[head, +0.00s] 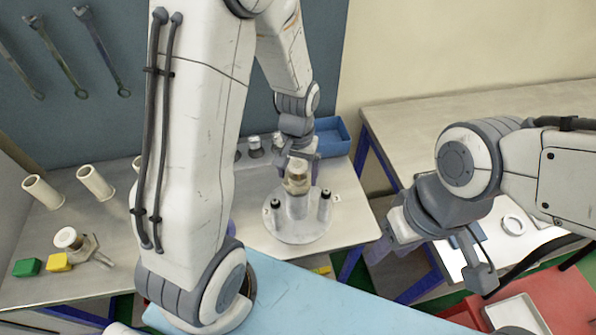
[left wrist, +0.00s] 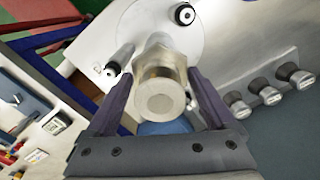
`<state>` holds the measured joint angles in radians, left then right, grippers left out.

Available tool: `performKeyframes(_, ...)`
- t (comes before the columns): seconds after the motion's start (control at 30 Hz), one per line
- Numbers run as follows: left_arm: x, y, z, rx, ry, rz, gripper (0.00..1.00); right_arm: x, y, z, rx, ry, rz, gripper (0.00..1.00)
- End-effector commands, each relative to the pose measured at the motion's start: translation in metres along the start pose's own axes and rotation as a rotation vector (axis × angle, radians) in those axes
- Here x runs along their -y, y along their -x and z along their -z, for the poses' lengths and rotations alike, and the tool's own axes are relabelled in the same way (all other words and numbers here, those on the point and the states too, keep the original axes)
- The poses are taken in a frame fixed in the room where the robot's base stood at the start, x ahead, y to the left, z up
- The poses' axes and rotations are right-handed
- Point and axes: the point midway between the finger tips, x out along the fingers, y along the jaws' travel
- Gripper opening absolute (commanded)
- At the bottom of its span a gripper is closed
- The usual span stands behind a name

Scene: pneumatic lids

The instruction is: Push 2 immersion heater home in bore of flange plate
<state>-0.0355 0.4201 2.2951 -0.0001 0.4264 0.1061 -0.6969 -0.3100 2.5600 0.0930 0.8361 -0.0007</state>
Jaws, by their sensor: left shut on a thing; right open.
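The round white flange plate (head: 300,228) lies on the metal workbench, with two black-topped posts (head: 276,205) (head: 325,195) on it. My left gripper (head: 298,160) is above its middle, shut on an immersion heater (head: 296,184) with a pale round end and a hex collar. In the left wrist view the heater (left wrist: 160,95) sits between the fingers (left wrist: 160,100), in line with the middle of the plate (left wrist: 200,45). Its lower end and the bore are hidden, so I cannot tell how deep it is. My right gripper (head: 437,262) is open and empty, off to the right.
Several similar capped parts (head: 255,147) stand in a row behind the plate, by a blue bin (head: 330,137). Pale tubes (head: 95,182), a white-capped fitting (head: 72,240), and green (head: 27,267) and yellow (head: 58,262) blocks are at left. A second bench (head: 420,125) is at right.

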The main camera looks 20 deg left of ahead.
Motion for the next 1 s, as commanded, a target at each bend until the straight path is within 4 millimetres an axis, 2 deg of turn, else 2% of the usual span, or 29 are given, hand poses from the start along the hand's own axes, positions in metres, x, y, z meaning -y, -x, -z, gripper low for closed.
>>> performKeyframes(0.93, 0.000, -0.021, 0.000, -0.001, 0.000, 0.000, 0.35, -0.001, -0.016, -0.001, 0.000, -0.003, 0.000, 0.50)
performKeyframes(0.97, 0.000, -0.020, 0.000, -0.001, 0.000, 0.000, 0.96, -0.001, -0.015, -0.001, 0.000, -0.003, 0.000, 0.50)
performKeyframes(1.0, 0.000, -0.020, 0.000, -0.001, 0.000, 0.000, 1.00, -0.001, -0.015, -0.001, 0.000, -0.003, 0.000, 0.50)
